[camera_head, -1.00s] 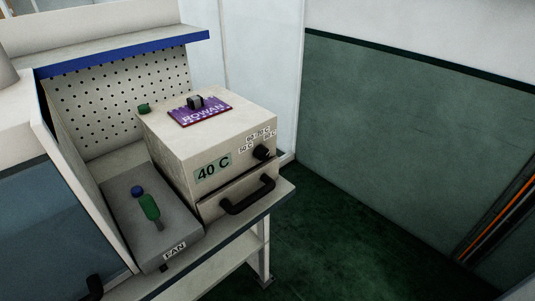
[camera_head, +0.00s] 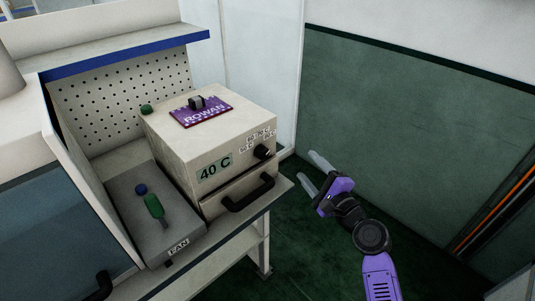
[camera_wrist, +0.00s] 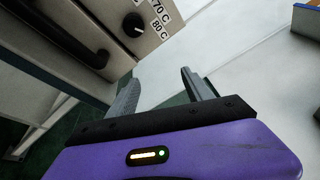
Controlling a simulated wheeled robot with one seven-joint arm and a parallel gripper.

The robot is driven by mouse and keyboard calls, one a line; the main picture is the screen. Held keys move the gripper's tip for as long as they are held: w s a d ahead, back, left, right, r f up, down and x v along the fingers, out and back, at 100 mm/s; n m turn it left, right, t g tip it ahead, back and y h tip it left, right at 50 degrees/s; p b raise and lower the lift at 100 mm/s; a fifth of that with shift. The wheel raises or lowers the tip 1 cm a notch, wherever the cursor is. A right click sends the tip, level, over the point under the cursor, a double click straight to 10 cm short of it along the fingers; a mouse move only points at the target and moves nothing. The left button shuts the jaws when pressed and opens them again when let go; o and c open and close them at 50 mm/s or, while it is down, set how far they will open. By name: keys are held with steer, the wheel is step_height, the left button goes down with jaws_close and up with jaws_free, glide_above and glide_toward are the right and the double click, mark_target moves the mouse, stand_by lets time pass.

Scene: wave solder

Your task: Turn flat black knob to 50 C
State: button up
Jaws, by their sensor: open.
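The black knob (camera_head: 262,152) is on the front face of a beige box (camera_head: 205,143), at its right side, with small temperature labels around it. A display label on the box reads 40 C (camera_head: 215,168). In the wrist view the knob (camera_wrist: 134,24) is at the top, next to labels reading 70 C and 80 C. My gripper (camera_head: 314,172) is purple and black with grey fingers. It is open and empty, to the right of the box and apart from the knob. In the wrist view its fingers (camera_wrist: 160,90) are spread below the knob.
A black drawer handle (camera_head: 250,192) juts out below the knob. A purple ROWAN board (camera_head: 201,111) lies on the box. Open floor lies right of the bench.

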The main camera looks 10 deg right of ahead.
mark_target(266, 155)
steer(key=shift+w+a+m+g+y, duration=0.35)
steer(key=shift+w+a+m+y, duration=0.7)
steer(key=shift+w+a, duration=0.5)
steer(key=shift+w+a+m+g+y, duration=0.3)
steer(key=shift+w+a+m+y, duration=0.75)
steer(key=shift+a, duration=0.8)
steer(key=shift+w+a+m+g+y, duration=0.35)
steer(key=shift+w+a+m+y, duration=0.65)
steer(key=shift+w+a, duration=0.55)
steer(key=shift+s+a, duration=0.15)
steer(key=shift+c, duration=0.5)
jaws_close()
